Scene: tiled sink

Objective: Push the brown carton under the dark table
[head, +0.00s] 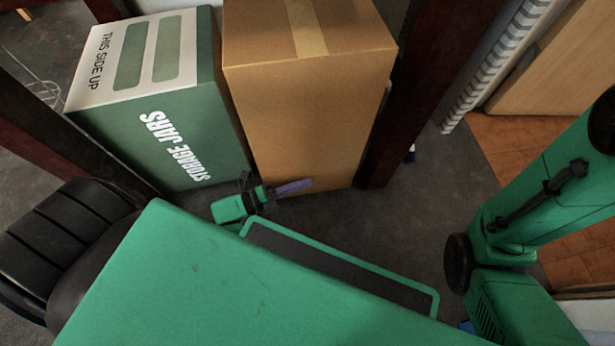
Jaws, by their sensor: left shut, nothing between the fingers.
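The brown carton (305,95), with tan tape on its top, stands upright on the dark floor at the top middle. Dark reddish-brown legs of the dark table show to the right of the carton (425,70) and at the left (60,140); I cannot make out the tabletop. My left gripper (300,186) is shut and empty, low in front of the carton's near face. Its purple fingertips overlap the carton's bottom edge in the picture; I cannot tell if they touch. My right arm shows at the right, but its gripper is not visible.
A green and white storage jars box (165,135) stands close against the carton's left side. Bare grey floor (445,185) lies right of the carton, and orange tiles (515,145) begin farther right. A ribbed pale hose (490,70) runs beyond the right-hand leg.

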